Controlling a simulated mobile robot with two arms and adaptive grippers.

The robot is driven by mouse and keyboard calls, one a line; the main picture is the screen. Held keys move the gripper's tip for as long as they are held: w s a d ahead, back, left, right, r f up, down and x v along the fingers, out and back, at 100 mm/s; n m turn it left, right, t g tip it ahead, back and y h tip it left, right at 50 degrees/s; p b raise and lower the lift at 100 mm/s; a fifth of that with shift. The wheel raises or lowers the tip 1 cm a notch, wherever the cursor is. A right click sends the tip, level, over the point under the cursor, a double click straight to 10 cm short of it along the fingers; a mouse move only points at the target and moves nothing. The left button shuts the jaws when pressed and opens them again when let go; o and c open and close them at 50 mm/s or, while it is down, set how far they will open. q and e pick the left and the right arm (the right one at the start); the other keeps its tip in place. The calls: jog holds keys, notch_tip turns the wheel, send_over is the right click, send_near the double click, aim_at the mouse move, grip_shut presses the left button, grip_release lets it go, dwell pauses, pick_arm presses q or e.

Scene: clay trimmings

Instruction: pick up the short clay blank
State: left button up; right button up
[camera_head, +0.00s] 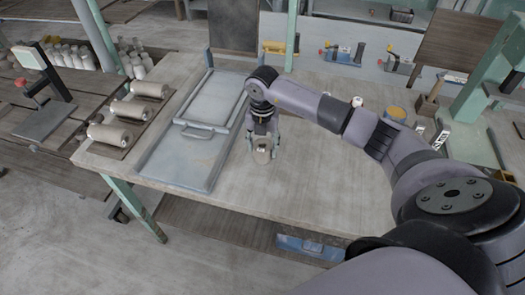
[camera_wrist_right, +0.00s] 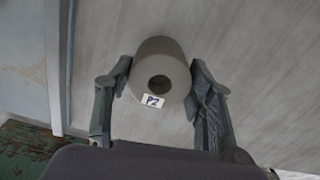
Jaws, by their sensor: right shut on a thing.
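The short clay blank (camera_head: 262,155) is a small grey-brown cylinder with a hole in its end, at the middle of the worktable. In the right wrist view the blank (camera_wrist_right: 159,65) shows its round end and a white label reading "P2". My right gripper (camera_head: 263,147) reaches down from above, with one finger on each side of the blank. In the wrist view the fingers (camera_wrist_right: 158,83) press against its sides. The head view does not show clearly whether the blank touches the tabletop. My left gripper is not in view.
A shallow blue-grey tray (camera_head: 165,165) with a lid (camera_head: 212,97) lies left of the gripper. Several longer clay cylinders (camera_head: 110,134) lie on a board at the left. Tools and small containers line the back edge. The table's front middle (camera_head: 290,195) is clear.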

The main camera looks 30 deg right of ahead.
jog(key=c, duration=0.5)
